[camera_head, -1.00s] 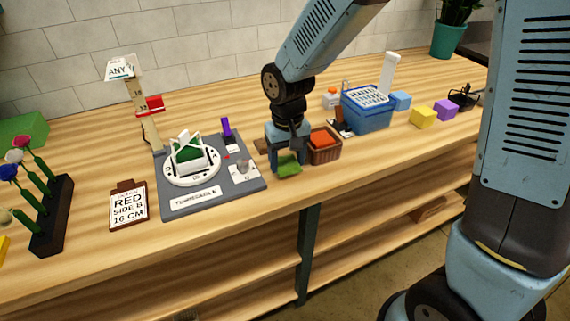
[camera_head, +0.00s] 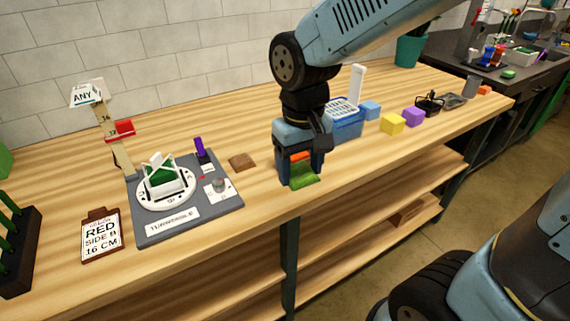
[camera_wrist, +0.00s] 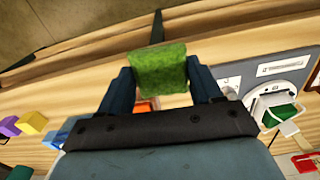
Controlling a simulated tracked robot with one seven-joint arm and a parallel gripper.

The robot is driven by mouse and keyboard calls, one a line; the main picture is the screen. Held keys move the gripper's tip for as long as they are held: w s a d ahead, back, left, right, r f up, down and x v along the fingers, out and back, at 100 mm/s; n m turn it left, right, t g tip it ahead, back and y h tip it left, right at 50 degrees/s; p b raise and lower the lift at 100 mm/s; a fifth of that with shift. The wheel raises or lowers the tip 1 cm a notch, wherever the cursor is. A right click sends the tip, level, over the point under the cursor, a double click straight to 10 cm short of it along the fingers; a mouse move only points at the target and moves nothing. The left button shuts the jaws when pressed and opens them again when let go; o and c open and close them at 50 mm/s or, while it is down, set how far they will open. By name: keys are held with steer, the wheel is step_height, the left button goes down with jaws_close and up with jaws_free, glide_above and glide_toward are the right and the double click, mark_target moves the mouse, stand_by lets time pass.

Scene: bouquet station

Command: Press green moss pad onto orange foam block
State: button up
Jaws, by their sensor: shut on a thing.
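My gripper (camera_head: 301,170) is shut on the green moss pad (camera_head: 302,174), which hangs between the fingertips near the front of the table. The pad fills the gap between the fingers in the wrist view (camera_wrist: 159,70). The orange foam block (camera_head: 299,156) shows in part behind the pad, between the fingers, in the head view. A sliver of orange also shows below the pad in the wrist view (camera_wrist: 143,106). Most of the block and whatever holds it are hidden by my gripper. I cannot tell whether pad and block touch.
A grey turntable base (camera_head: 182,232) stands to the left, with a sign reading RED SIDE B 16 CM (camera_head: 102,235) beside it. A brown flat piece (camera_head: 242,161) lies between. A blue basket (camera_head: 347,125) and yellow (camera_head: 392,123) and purple (camera_head: 413,117) blocks are to the right.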

steer(key=shift+s+d+r, duration=0.35)
steer(key=shift+d, duration=0.05)
steer(key=w+f, duration=0.1)
steer(key=w, duration=0.5)
steer(key=w+f, duration=0.1)
steer(key=w, duration=0.4)
steer(key=w+a+f, duration=0.1)
steer(key=w, duration=0.5)
steer(key=shift+w, duration=0.35)
steer(key=shift+w+f, duration=0.1)
steer(key=shift+f, duration=0.15)
steer(key=shift+f, duration=1.75)
steer(key=shift+f, duration=0.15)
